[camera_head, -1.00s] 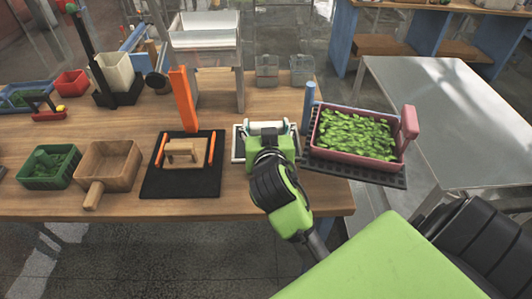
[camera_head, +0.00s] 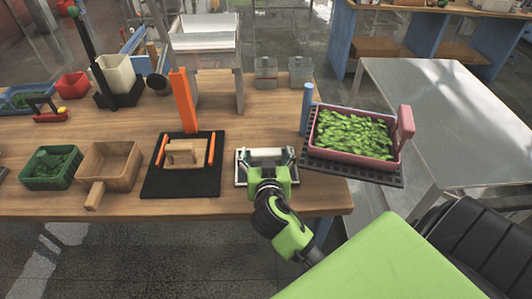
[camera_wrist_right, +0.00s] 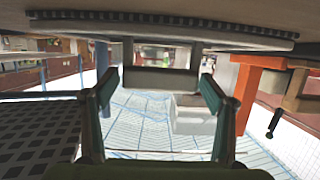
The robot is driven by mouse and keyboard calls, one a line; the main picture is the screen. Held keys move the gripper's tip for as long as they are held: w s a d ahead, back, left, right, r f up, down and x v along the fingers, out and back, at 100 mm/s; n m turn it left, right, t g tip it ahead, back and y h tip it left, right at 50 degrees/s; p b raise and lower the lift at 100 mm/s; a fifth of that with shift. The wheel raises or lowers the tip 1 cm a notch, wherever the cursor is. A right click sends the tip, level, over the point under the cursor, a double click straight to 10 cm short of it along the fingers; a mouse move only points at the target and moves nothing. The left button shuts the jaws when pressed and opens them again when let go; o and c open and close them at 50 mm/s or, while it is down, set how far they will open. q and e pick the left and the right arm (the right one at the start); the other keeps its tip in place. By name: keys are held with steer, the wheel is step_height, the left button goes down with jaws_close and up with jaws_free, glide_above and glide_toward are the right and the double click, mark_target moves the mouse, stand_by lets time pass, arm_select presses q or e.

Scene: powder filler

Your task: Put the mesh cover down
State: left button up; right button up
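The mesh cover (camera_head: 239,176) shows in the head view as a pale rectangular frame with a light bar-like handle, low over the near part of the wooden table. My right gripper (camera_head: 266,158) has a finger at each end of the handle and is shut on it. The right wrist view shows the pale handle block (camera_wrist_right: 160,82) between the fingertips. Below it is a pale surface with blue grid lines. I cannot tell whether the cover touches the table, as my gripper hides its middle. My left gripper is not in view.
A black perforated tray (camera_head: 385,180) with a pink box (camera_head: 402,148) of green pieces is close on the right. A black mat (camera_head: 180,188) with a wooden block (camera_head: 186,153) and orange post (camera_head: 184,100) is on the left. Bare table (camera_head: 225,205) lies in front.

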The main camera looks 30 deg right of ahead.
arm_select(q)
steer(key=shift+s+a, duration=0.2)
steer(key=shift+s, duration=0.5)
arm_select(e)
steer(key=b+v, duration=0.2)
steer(key=v, duration=0.9)
steer(key=shift+s+a+r+b, duration=0.1)
steer(key=shift+a+b, duration=0.05)
steer(key=shift+b, duration=0.2)
steer(key=shift+s+a+r, duration=0.15)
steer(key=shift+s+r, duration=0.05)
steer(key=shift+s, duration=0.1)
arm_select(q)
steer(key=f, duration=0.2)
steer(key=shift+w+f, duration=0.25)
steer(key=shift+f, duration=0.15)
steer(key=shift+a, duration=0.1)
